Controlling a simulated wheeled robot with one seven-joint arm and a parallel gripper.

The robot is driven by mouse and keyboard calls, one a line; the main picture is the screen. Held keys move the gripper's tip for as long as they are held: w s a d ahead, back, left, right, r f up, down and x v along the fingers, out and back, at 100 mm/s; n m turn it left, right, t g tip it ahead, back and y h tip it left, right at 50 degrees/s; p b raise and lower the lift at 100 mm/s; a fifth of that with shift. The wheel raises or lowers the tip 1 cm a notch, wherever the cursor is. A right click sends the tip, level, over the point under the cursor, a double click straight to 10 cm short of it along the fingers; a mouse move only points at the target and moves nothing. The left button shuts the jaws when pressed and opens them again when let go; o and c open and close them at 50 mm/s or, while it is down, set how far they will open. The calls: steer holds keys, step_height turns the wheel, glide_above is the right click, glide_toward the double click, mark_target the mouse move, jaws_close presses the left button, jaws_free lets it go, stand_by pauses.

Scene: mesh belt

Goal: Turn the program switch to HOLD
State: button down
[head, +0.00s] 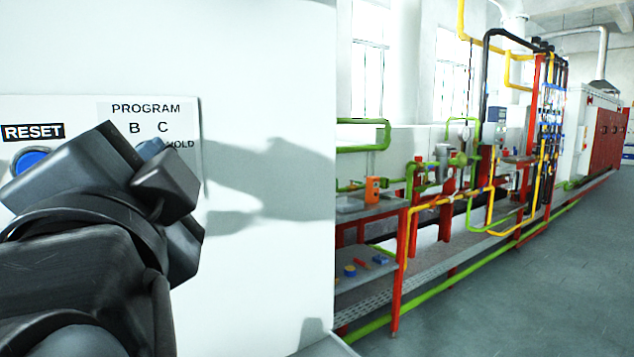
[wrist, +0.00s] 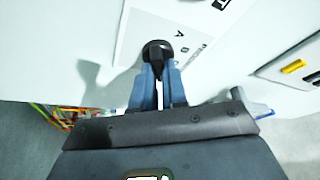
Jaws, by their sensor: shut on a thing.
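The program switch (wrist: 158,48) is a round black knob with a bar handle, in the wrist view at the top middle. My gripper (wrist: 160,72) is shut on its handle, one blue-grey finger on each side. In the head view my gripper (head: 152,150) covers the knob. A letter A shows near the knob in the wrist view. I cannot tell which mark the handle points to.
A blue button (head: 30,157) under a RESET sign (head: 33,132) is left of the switch on the same white panel. The panel right of the plate is bare. Further right stand a red-framed bench (head: 372,213) and green and yellow pipes above a grey floor (head: 510,290).

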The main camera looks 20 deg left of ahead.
steer(key=shift+m+h+b, duration=0.3)
steer(key=shift+m+b, duration=0.05)
steer(key=shift+m, duration=0.75)
steer(key=c, duration=1.2)
jaws_free()
steer(key=shift+o, duration=0.2)
steer(key=v, duration=0.7)
steer(key=shift+s+d+b, duration=0.15)
steer(key=shift+s+b, duration=0.25)
steer(key=shift+b, duration=0.05)
